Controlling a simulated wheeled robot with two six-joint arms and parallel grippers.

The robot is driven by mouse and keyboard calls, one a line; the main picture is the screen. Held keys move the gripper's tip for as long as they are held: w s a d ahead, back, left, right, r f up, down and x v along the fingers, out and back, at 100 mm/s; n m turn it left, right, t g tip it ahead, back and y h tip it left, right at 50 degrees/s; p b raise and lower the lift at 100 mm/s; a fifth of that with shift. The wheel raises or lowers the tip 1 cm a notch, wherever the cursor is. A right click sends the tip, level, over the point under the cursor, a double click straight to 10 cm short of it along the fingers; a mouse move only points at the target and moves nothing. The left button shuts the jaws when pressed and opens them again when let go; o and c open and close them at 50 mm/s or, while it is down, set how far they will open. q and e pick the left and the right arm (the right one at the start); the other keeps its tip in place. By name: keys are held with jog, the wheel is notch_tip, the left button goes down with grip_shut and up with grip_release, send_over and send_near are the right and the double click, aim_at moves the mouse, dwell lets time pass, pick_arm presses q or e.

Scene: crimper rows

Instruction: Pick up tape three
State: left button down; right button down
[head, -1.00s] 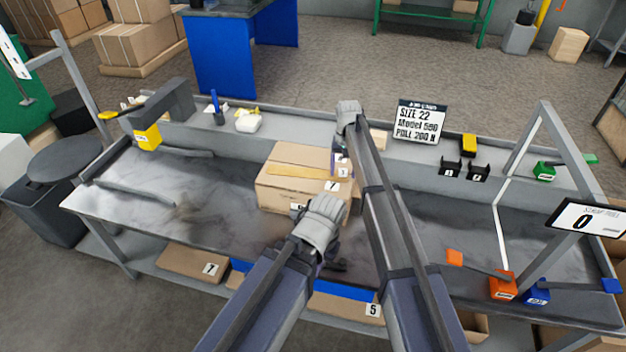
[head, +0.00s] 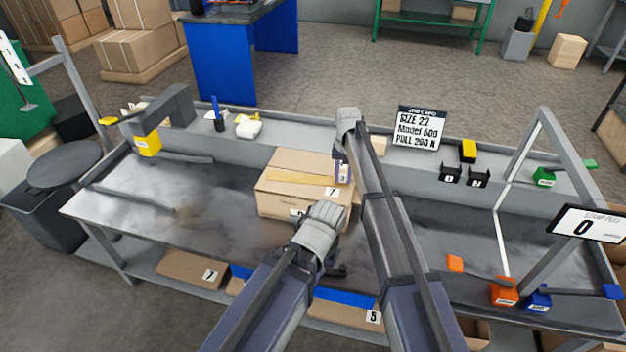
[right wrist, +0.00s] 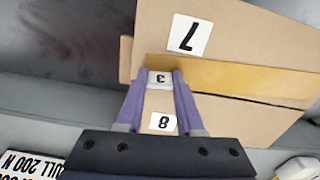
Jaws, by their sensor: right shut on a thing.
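Tape three, a small pale piece with a label reading 3 (right wrist: 159,79), is between the purple fingers of my right gripper (right wrist: 160,76) in the right wrist view. The right gripper is shut on it. In the head view the right gripper (head: 342,172) is by the back right corner of a cardboard box (head: 283,201). The tape is mostly hidden by the fingers. I cannot tell whether it touches the box. My left gripper (head: 333,269) is low in front of the box, its dark fingers partly hidden by its wrist.
The box has a yellow strip on top and a label 7 (right wrist: 188,35). A label 8 (right wrist: 162,122) shows below the fingers. A job card (head: 418,126) stands behind on the ledge. Orange (head: 503,291) and blue (head: 538,298) tools lie at right.

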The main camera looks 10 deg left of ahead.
jog(key=shift+r, duration=0.1)
notch_tip(320, 180, up, 10)
jog(key=p, duration=1)
